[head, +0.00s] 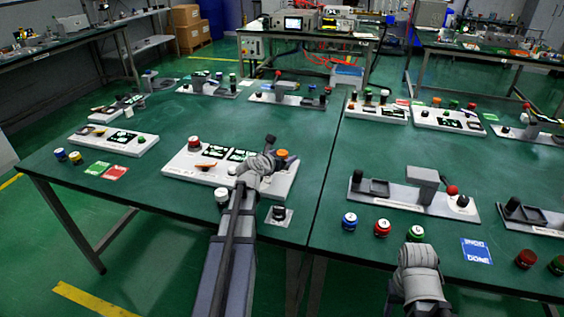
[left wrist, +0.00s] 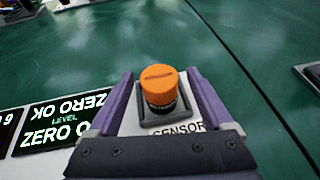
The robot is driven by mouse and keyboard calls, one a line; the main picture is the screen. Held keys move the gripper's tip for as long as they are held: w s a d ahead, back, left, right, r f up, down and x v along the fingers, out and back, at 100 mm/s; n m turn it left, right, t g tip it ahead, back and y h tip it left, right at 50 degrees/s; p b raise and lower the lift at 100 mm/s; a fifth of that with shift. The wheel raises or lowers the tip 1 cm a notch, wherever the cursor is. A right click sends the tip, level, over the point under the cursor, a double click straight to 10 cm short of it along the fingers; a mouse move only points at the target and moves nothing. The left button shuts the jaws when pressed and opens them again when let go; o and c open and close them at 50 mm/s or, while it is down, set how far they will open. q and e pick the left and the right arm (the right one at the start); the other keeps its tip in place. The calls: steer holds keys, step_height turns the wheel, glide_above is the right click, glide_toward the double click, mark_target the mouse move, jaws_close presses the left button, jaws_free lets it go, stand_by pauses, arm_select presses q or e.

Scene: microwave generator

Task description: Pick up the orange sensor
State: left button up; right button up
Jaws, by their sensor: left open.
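The orange sensor (head: 283,154) is a round orange cap with a slot, standing upright on a square base at the right end of a white panel (head: 180,166). In the left wrist view the sensor (left wrist: 158,85) stands between the two purple fingers of my left gripper (left wrist: 158,98), with gaps on both sides. The word SENSOR shows on the panel beside its base. In the head view my left gripper (head: 272,152) is at the sensor and partly covers it. Its fingers are open. My right arm shows at the bottom right, but no right gripper fingers are visible.
The panel also bears a red knob (head: 194,143), lit ZERO OK displays (left wrist: 62,125) and an orange lever (head: 206,167). A black knob on a plate (head: 279,214) and a white-topped knob (head: 222,196) stand near the front. Bare green tabletop (left wrist: 240,80) lies right of the sensor.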

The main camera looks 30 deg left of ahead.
arm_select(q)
jaws_close()
stand_by(0.7)
